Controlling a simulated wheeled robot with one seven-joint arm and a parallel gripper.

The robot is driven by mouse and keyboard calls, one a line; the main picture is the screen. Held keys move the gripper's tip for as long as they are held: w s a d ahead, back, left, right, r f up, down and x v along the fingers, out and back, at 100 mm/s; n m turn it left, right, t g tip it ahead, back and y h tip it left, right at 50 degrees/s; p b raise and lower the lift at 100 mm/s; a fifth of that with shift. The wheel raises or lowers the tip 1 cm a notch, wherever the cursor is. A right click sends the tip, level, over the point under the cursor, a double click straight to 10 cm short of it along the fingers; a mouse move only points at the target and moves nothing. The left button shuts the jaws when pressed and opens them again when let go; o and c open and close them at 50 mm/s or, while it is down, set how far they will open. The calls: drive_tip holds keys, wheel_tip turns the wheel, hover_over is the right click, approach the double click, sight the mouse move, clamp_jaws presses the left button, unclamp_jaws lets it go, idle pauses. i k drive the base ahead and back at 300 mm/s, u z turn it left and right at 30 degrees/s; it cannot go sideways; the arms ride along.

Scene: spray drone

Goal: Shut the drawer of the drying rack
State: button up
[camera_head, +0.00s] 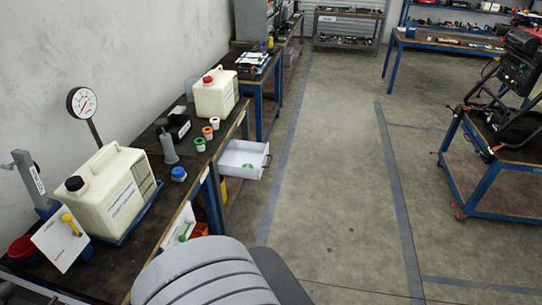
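A white drawer (243,157) stands pulled out from the side of the left-hand workbench, over the aisle. It is box-shaped, with its front panel toward the right. A small green item (247,166) lies in it. The rack body that the drawer slides in is mostly hidden under the bench top, so I cannot make it out. My gripper is not in view. A grey rounded part at the bottom middle looks like part of my own body.
The workbench (205,160) along the left wall holds jerrycans (110,195), a gauge (82,103) and several small capped bottles. A blue-framed cart (500,180) stands at the right. The concrete floor (340,170) between them is clear.

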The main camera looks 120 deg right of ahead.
sight(237, 154)
drive_tip(key=k, duration=1.6)
drive_tip(key=z, duration=2.85)
drive_tip(key=i, duration=1.3)
drive_tip(key=u, duration=0.15)
